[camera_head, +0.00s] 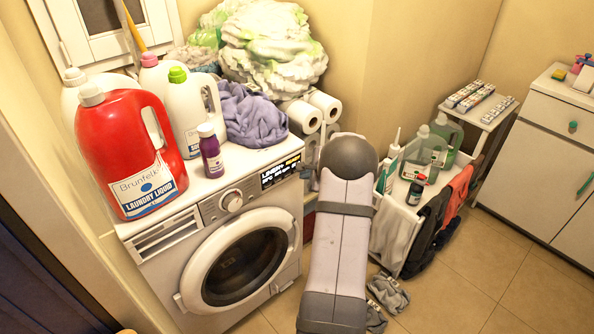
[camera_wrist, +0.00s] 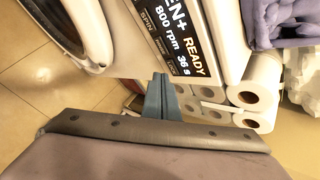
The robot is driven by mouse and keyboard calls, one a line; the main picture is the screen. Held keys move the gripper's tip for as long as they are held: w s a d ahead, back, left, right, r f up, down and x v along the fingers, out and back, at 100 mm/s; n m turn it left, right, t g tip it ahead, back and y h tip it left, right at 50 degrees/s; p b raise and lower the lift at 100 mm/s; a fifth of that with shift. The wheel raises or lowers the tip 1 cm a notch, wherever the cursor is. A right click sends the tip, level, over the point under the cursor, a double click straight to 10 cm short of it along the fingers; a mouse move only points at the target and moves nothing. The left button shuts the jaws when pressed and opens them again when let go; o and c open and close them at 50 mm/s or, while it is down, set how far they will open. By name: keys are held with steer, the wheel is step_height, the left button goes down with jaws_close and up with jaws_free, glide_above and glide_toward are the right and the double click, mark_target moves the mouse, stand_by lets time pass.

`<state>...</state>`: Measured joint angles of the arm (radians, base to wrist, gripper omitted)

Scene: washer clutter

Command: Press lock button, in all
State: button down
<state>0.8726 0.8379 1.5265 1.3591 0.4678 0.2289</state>
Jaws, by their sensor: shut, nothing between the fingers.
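The white washing machine (camera_head: 175,262) stands at the left in the head view, its round door closed. Its black display panel (camera_head: 281,170) is at the upper right of its front. In the wrist view the panel (camera_wrist: 188,40) shows white text with "READY" and "800 rpm". A row of small labelled buttons runs along the panel's lower edge; one label reads "SPIN", and I cannot surely read which is the lock button. My gripper (camera_wrist: 160,77) is shut and empty, its blue-grey fingertips close by the panel's lower edge. I cannot tell whether they touch.
A red detergent bottle (camera_head: 128,150), a small purple bottle (camera_head: 211,155) and purple cloth (camera_head: 250,113) are on the washer's top. Toilet rolls (camera_head: 304,115) are stacked right of the washer. A rack with bottles (camera_head: 422,155) and hanging clothes stands right of my arm.

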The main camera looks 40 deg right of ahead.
steer(key=shift+w, duration=0.8)
stand_by(1.4)
steer(key=shift+s+b, duration=0.55)
steer(key=shift+s, duration=0.2)
steer(key=shift+s+b, duration=1.55)
steer(key=shift+s, duration=0.95)
